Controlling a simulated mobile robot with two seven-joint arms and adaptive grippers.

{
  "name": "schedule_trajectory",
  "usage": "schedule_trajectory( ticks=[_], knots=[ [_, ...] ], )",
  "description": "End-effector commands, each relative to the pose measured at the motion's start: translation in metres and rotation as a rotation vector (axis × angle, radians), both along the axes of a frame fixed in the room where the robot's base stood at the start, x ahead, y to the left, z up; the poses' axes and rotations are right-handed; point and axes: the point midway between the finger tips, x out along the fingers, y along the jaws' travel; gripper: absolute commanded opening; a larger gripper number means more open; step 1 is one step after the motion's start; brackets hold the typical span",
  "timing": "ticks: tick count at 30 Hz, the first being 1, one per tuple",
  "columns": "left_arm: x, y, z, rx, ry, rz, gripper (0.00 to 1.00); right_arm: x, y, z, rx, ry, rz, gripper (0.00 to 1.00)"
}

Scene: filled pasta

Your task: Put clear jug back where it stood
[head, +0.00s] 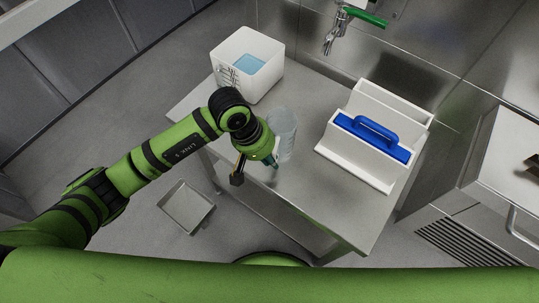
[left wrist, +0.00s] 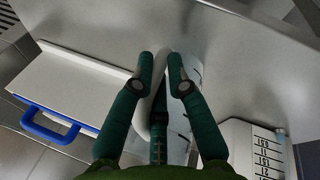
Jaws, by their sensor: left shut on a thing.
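The clear jug (head: 284,128) is a see-through vessel with faint marks, at the middle of the steel table (head: 325,205) in the head view. My left gripper (head: 272,163) is at its near side. In the left wrist view, my left gripper (left wrist: 164,86) has its dark green fingers on either side of part of the clear jug (left wrist: 187,122), shut on it. The exact part gripped is partly hidden by the fingers. I cannot tell whether the jug's base touches the table. My right gripper is not in view.
A white container (head: 268,88) with blue liquid stands at the table's back left. A white caddy (head: 357,165) with a blue handle (head: 372,131) stands at the right. A green-handled tap (head: 340,27) is on the back wall. A grey bin (head: 187,207) is on the floor. The table's front is clear.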

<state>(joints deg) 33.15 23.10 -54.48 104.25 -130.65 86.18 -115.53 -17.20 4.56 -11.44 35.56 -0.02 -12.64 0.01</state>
Motion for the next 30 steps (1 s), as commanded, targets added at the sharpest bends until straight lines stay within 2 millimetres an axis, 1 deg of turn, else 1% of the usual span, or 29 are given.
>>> schedule_trajectory(
  ticks=[5, 6, 7, 16, 20, 23, 30],
  knots=[
    [0.000, 0.000, -0.003, 0.000, 0.000, 0.000, 0.00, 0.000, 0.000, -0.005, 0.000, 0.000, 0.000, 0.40],
    [0.000, 0.000, -0.002, 0.001, 0.001, 0.001, 0.28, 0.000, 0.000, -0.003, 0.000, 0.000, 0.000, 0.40],
    [0.000, 0.000, -0.002, 0.001, 0.001, 0.001, 0.40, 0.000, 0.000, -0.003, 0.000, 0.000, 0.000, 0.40],
    [0.000, 0.000, -0.001, 0.001, 0.001, 0.001, 0.40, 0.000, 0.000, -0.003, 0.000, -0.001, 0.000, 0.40],
    [0.000, 0.001, 0.003, 0.000, -0.001, 0.001, 0.40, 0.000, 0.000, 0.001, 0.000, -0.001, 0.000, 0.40],
    [0.001, 0.005, 0.015, 0.001, -0.005, 0.001, 0.40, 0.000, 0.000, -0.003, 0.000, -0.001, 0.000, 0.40],
    [-0.001, 0.023, 0.063, 0.002, -0.006, 0.000, 0.40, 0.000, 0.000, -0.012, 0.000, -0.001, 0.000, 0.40]
  ],
)
